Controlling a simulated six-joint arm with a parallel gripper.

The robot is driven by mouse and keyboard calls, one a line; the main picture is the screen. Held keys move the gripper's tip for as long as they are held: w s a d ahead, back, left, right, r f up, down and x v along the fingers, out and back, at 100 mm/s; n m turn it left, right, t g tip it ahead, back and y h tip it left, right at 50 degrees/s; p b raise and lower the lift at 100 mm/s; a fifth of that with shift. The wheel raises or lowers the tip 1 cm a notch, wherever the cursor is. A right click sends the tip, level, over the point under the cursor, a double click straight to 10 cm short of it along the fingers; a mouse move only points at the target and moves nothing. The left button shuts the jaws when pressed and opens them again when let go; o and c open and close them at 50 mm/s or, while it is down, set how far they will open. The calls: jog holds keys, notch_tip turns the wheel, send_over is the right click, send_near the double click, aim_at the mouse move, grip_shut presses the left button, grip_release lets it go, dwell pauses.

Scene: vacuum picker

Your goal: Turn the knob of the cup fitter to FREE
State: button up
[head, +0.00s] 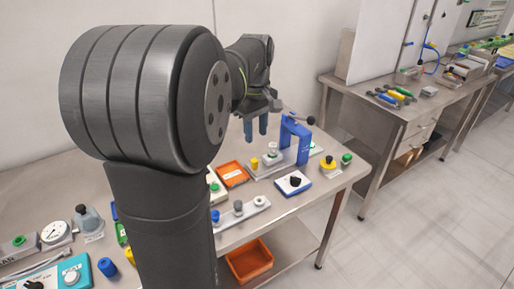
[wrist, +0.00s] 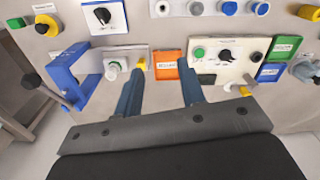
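A blue upright frame with a dark lever (head: 295,140), which may be the cup fitter, stands on a grey base on the bench; it is at the left in the wrist view (wrist: 68,78). Beside it is a blue-edged box with a black knob (head: 295,181), also at the top left of the wrist view (wrist: 103,16). A white panel with a green button and a black knob (wrist: 224,57) lies right of centre in the wrist view. The labels are too small to read. My gripper (head: 256,126) is open and empty above the bench; its two blue fingers (wrist: 160,88) are apart.
A strip with several round fittings (head: 238,212) lies at the front edge. An orange bin (head: 250,260) sits below. A second bench (head: 400,112) stands behind, right.

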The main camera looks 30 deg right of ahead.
jog(key=n, duration=0.2)
send_over(296, 178)
notch_tip(296, 178, down, 5)
notch_tip(296, 178, down, 17)
jog(key=shift+w, duration=0.1)
grip_shut()
